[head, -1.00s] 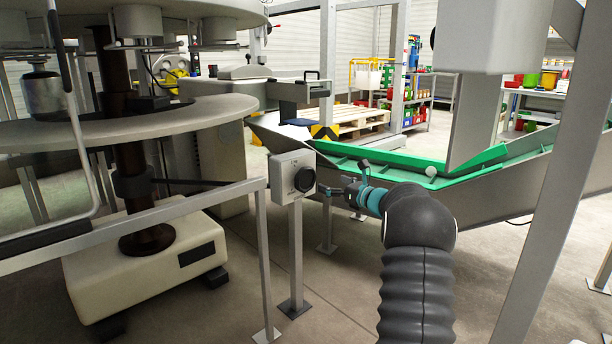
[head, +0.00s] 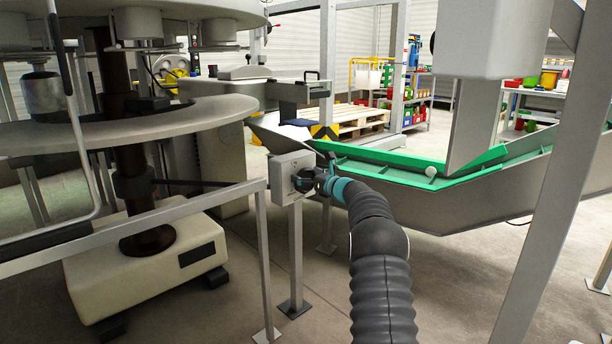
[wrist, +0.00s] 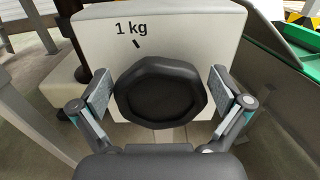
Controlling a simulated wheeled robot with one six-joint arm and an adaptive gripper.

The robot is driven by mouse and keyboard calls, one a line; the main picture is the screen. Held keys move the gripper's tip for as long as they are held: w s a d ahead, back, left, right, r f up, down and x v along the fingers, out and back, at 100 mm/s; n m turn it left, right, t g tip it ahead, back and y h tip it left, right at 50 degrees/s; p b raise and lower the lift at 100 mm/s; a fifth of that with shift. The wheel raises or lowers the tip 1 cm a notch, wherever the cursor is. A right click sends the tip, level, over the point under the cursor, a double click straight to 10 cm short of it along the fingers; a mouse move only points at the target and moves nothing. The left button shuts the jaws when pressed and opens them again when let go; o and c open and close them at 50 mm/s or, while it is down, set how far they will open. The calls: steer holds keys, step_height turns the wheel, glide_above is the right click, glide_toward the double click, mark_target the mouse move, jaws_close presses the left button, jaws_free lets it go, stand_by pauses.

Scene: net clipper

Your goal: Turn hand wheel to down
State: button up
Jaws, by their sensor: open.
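The hand wheel (wrist: 160,92) is a black faceted knob on the front of a pale grey box (wrist: 205,22). In the wrist view the box carries the text "1 kg" and a short black mark above the knob. My gripper (wrist: 160,92) is open, with one finger on each side of the knob and a small gap showing on both sides. In the head view the gripper (head: 312,180) is at the front of the box (head: 291,167) and largely hides the knob.
The box stands on a grey post (head: 296,250). A metal rail (head: 130,222) runs to its left, by a large round machine. A green-lined conveyor trough (head: 400,172) lies behind and right of my arm. A slanted grey beam (head: 560,180) stands at the right.

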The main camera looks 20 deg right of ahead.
steer(key=c, duration=0.8)
steer(key=shift+b, duration=0.35)
steer(key=shift+f+n+b, duration=0.1)
steer(key=shift+n+b, duration=0.3)
steer(key=shift+n, duration=0.1)
